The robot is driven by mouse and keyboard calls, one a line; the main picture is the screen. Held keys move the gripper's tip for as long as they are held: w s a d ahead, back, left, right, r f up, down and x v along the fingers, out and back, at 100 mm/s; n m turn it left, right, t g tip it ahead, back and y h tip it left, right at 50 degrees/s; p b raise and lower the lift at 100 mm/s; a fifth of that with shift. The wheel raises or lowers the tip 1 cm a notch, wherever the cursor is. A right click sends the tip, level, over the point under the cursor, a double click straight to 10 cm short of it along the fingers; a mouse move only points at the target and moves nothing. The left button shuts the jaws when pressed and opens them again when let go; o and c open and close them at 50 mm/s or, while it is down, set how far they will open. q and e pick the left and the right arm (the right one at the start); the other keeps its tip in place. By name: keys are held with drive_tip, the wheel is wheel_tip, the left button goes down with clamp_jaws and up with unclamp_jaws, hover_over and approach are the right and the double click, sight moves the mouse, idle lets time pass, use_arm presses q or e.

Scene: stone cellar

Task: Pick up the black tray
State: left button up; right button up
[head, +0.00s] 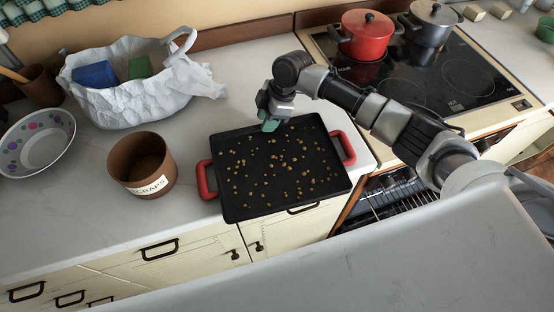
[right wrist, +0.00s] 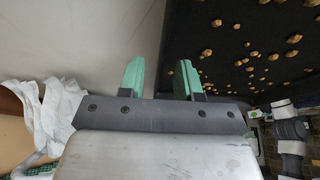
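The black tray (head: 290,195) lies on the pale counter near its front edge, with red handles on its left and right sides. Small brown crumbs are scattered over it. In the right wrist view the tray (right wrist: 225,70) fills the upper right. My right gripper (head: 268,118) is at the tray's far edge in the head view. Its green fingers (right wrist: 162,80) are apart with nothing between them, near the tray's edge. I cannot tell whether they touch the tray. My left gripper is not in view.
A brown scraps pot (head: 127,178), a spotted bowl (head: 40,165) and a white bag (head: 140,100) with blue and green items stand left of the tray. A red pot (head: 366,42) and a steel pot (head: 432,32) stand on the black stove. An oven rack (head: 385,203) shows below.

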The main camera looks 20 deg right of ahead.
drive_tip(key=shift+a+f, duration=0.15)
drive_tip(key=shift+f, duration=0.3)
drive_tip(key=shift+c, duration=0.3)
clamp_jaws()
drive_tip(key=shift+r, duration=0.15)
